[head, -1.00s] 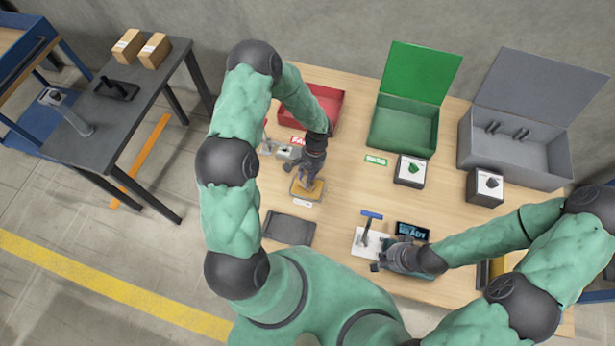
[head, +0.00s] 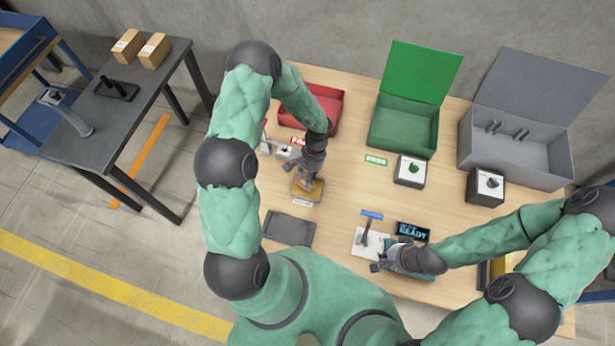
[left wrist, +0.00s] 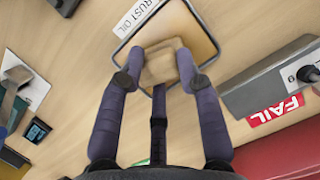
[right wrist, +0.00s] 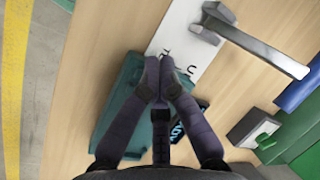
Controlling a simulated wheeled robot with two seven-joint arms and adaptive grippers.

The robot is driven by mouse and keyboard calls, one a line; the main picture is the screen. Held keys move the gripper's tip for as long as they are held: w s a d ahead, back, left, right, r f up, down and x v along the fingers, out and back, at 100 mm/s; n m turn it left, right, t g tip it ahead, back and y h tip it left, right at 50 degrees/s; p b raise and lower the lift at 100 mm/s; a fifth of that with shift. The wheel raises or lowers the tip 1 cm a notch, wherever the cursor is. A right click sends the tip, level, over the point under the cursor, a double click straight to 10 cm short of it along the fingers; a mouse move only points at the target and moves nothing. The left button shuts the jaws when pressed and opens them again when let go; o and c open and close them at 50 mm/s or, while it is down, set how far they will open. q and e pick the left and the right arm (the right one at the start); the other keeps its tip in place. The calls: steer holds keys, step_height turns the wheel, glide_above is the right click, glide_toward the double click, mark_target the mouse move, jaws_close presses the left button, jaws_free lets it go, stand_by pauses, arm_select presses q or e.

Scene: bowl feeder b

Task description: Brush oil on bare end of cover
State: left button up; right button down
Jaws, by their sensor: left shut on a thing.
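My left gripper (head: 308,182) is shut on a tan block-like piece (left wrist: 165,62), with a fingertip on each side. It is at the shallow dark-rimmed tray with a yellow-brown inside (head: 312,194), labelled RUST OIL in the left wrist view (left wrist: 207,40). I cannot tell whether the piece touches the tray's bottom. My right gripper (right wrist: 160,82) has its fingertips together beside a white plate (right wrist: 182,45) bearing a grey post and bar (right wrist: 255,45). Nothing shows between these fingertips. I cannot pick out the cover for certain.
A dark flat tray (head: 289,228) lies in front of the oil tray. A small display (head: 412,231) reads READY. Red (head: 325,108), green (head: 403,125) and grey (head: 515,150) bins stand along the back. Two button boxes (head: 410,171) (head: 485,187) stand before them. The table's middle is clear.

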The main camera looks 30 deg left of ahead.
arm_select(q)
steer(key=shift+s, duration=0.1)
